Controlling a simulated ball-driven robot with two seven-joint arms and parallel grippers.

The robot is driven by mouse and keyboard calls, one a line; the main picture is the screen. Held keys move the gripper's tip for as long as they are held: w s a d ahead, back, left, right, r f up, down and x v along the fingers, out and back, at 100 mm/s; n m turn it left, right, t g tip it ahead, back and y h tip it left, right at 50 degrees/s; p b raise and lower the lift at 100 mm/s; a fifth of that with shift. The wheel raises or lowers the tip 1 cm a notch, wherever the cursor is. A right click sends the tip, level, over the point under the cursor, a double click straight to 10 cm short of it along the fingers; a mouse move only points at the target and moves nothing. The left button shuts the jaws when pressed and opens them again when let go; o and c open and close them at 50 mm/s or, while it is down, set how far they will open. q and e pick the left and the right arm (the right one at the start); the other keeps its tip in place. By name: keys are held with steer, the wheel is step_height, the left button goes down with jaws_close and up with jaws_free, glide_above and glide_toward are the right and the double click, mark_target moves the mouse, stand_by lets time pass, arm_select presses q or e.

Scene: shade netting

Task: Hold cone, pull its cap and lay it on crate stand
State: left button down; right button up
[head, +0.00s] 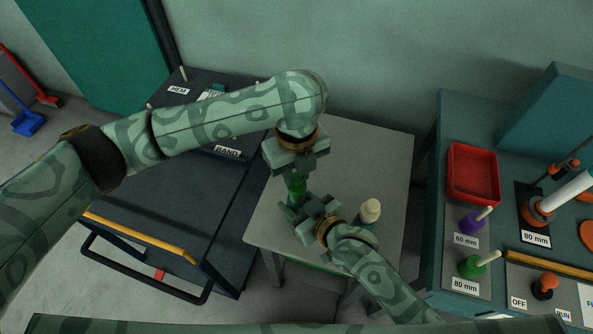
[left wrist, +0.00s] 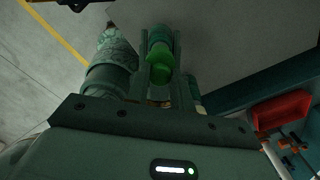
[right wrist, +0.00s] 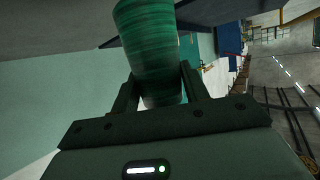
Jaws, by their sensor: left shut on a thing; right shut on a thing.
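My left gripper (head: 293,172) reaches down from above and is shut on the bright green cap (head: 297,188). The cap also shows between its fingers in the left wrist view (left wrist: 160,68). My right gripper (head: 306,214) is just below and is shut on the cone, a green wound thread cone (right wrist: 150,45) that fills the space between its fingers in the right wrist view. In the head view the cone is mostly hidden by the grippers. I cannot tell whether cap and cone touch. Both are over the grey-topped stand (head: 350,150).
A cream-topped piece (head: 370,210) stands on the grey top, right of my right gripper. A dark cart (head: 215,215) is at left. A teal bench at right holds a red tray (head: 473,172) and purple (head: 469,224) and green (head: 472,266) pegs. The stand's back right is clear.

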mark_target(297, 176)
arm_select(q)
steer(key=shift+r, duration=2.05)
arm_select(e)
steer(key=o, duration=1.5)
steer(key=shift+c, duration=0.2)
